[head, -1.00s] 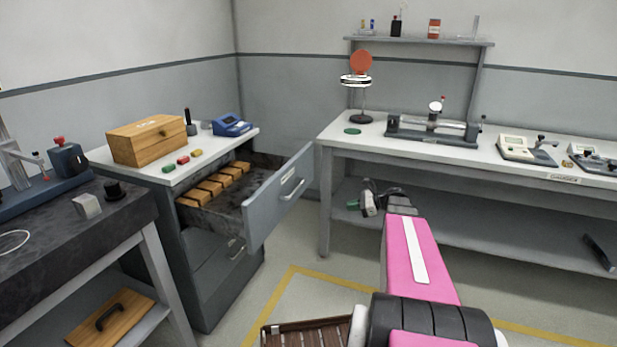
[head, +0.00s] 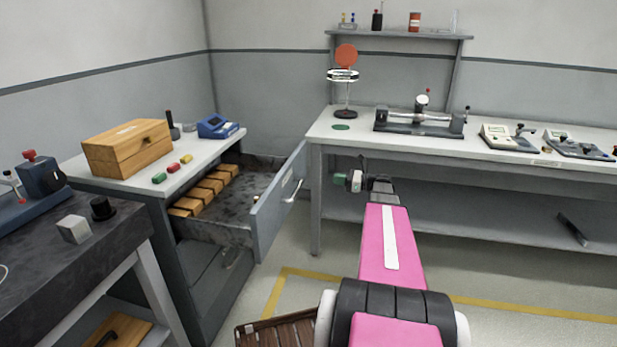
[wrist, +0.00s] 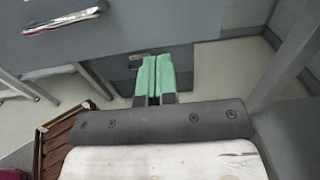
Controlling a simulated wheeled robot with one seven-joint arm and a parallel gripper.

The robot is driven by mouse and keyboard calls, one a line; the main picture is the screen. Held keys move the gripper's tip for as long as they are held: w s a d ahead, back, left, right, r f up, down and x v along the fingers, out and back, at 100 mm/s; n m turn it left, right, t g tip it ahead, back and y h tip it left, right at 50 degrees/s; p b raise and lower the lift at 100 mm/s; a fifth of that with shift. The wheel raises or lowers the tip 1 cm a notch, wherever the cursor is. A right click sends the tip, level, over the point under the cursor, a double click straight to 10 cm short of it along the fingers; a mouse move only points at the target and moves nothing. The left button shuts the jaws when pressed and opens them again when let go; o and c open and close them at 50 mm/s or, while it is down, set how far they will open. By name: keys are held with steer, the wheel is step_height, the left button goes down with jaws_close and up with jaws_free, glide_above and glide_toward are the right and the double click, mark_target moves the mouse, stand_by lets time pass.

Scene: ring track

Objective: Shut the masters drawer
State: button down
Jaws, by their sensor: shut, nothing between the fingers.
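The masters drawer (head: 274,216) is pulled out of the grey cabinet (head: 197,283). Its front panel has a metal bar handle (head: 292,190), and several wooden blocks (head: 207,190) lie inside along its left side. In the wrist view the grey drawer front (wrist: 130,30) fills the upper left, with its handle (wrist: 62,18) near the top left corner. My gripper (head: 341,180) is in front of the drawer, to the right of the handle and apart from it. Its green fingers (wrist: 155,80) are together and empty in the wrist view.
A long bench (head: 400,146) with instruments stands to the right. A dark bench (head: 75,255) is at the left.

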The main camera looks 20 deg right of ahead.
mark_target(300, 175)
steer(key=x, duration=1.3)
steer(key=shift+w+a, duration=0.15)
steer(key=shift+a, duration=0.1)
steer(key=x, duration=3)
steer(key=shift+w, duration=0.1)
